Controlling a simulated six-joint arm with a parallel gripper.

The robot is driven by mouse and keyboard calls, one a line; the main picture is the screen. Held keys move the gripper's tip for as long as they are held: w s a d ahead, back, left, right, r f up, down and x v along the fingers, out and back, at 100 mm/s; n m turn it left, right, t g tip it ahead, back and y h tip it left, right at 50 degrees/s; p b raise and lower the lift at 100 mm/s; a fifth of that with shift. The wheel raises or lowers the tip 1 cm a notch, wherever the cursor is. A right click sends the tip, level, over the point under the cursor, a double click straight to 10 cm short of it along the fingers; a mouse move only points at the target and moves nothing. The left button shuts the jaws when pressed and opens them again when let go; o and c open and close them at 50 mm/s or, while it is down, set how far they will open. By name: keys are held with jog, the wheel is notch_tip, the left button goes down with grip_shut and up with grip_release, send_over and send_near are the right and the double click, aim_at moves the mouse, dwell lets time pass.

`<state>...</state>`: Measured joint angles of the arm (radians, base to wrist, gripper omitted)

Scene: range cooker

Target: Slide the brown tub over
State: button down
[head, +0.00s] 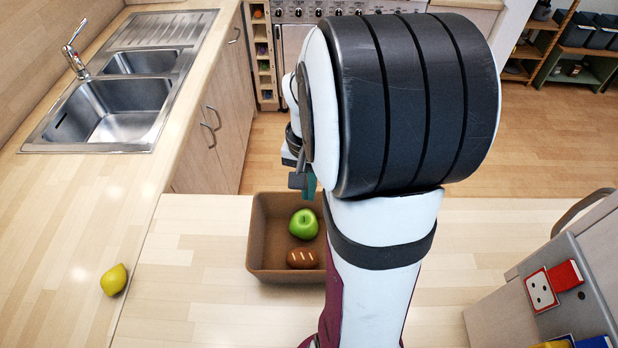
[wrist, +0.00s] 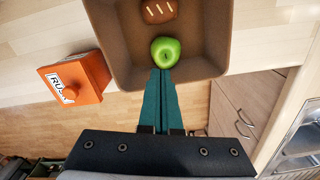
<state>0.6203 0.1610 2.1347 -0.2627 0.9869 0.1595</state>
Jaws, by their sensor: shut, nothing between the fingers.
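The brown tub (head: 259,235) stands on the pale counter, left of my arm, which hides part of its right side. Inside lie a green apple (head: 304,224) and a brown bread roll (head: 301,258). My gripper (head: 309,188) is at the tub's far side, with its teal fingers closed together and nothing between them. In the wrist view, the fingertips (wrist: 164,72) overlap the wall of the tub (wrist: 112,48) beside the apple (wrist: 165,52). I cannot tell whether they touch the wall. The bread roll (wrist: 159,11) shows farther in.
A yellow lemon (head: 114,280) lies on the left counter, and a steel sink (head: 118,108) is behind it. The wrist view shows an orange box (wrist: 84,80) beside the tub, hidden in the head view. A grey unit (head: 560,275) stands at right.

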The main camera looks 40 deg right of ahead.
notch_tip(320, 180, down, 9)
jog(key=shift+r, duration=0.1)
jog(key=d, duration=0.1)
jog(key=w+d, duration=0.1)
jog(key=d, duration=0.1)
jog(key=shift+w+f, duration=0.3)
jog(key=shift+w, duration=0.05)
jog(key=shift+w+d, duration=0.2)
jog(key=shift+d, duration=0.05)
jog(key=shift+w+d, duration=0.5)
jog(key=shift+d, duration=0.35)
